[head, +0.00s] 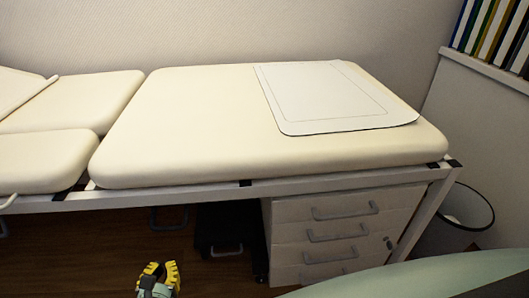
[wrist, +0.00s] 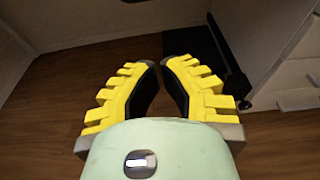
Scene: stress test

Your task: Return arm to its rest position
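My gripper (head: 158,276) shows at the bottom of the head view, low in front of the examination couch and below the level of its top. It has yellow ribbed fingers with dark inner pads. In the wrist view my gripper (wrist: 161,66) points out over the wooden floor. Its fingertips lean towards each other with a small gap between them. Nothing is between the fingers, so it is open and empty.
A cream examination couch (head: 200,120) with a white mat (head: 325,95) stands against the wall. Under it are a drawer cabinet (head: 290,235) and a dark object (head: 228,225). A bin (head: 465,207) stands at the right, below binders (head: 490,30). Wooden floor (wrist: 60,90) lies open around my gripper.

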